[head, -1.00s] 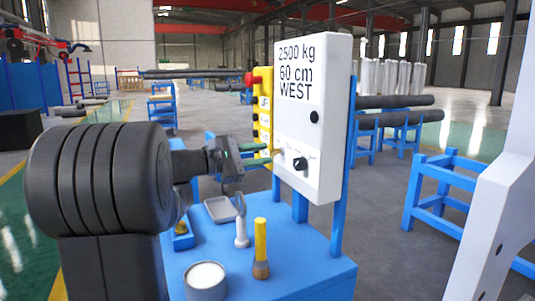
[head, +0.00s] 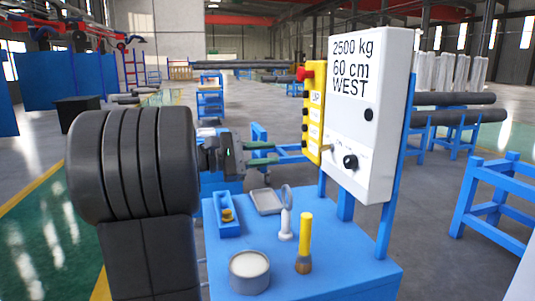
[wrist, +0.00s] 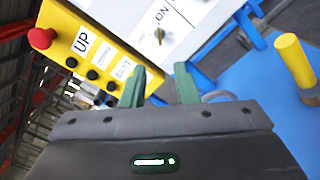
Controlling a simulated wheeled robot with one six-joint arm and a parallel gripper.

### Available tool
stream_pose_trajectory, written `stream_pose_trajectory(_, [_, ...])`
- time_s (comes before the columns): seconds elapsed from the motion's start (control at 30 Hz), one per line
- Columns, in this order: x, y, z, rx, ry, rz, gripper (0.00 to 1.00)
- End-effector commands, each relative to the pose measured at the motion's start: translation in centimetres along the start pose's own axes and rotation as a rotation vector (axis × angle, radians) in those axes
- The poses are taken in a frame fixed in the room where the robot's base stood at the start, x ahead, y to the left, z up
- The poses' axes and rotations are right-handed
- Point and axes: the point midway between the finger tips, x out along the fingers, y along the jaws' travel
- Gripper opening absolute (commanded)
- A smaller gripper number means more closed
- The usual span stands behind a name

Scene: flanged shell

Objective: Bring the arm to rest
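My gripper (head: 277,153) points to the right, toward the control panel, with clear space before it. Its two green fingers also show in the wrist view (wrist: 160,73), spread apart with nothing between them. The white control box (head: 372,110) reads "2500 kg 60 cm WEST" and carries a black knob and a small switch (wrist: 160,36). A yellow pendant (head: 313,115) with a red button and several black buttons is to the left of the box. My fingertips touch neither of them.
The blue bench (head: 330,262) below holds a round tin (head: 249,275), a yellow-handled brush (head: 304,240), a white-handled tool (head: 286,220), a grey tray (head: 266,203) and a blue holder (head: 227,218). A blue stand (head: 490,200) is at the right.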

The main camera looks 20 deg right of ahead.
Motion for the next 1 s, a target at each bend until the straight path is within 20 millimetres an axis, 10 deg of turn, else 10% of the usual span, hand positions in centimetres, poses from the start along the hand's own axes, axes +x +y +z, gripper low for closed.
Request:
stream_pose_trajectory(0.27, [1.4, -0.1, 0.0, 0.000, -0.002, -0.002, 0.27])
stream_pose_trajectory(1.0, [12.9, 0.0, 0.0, 0.000, -0.002, -0.001, 0.27])
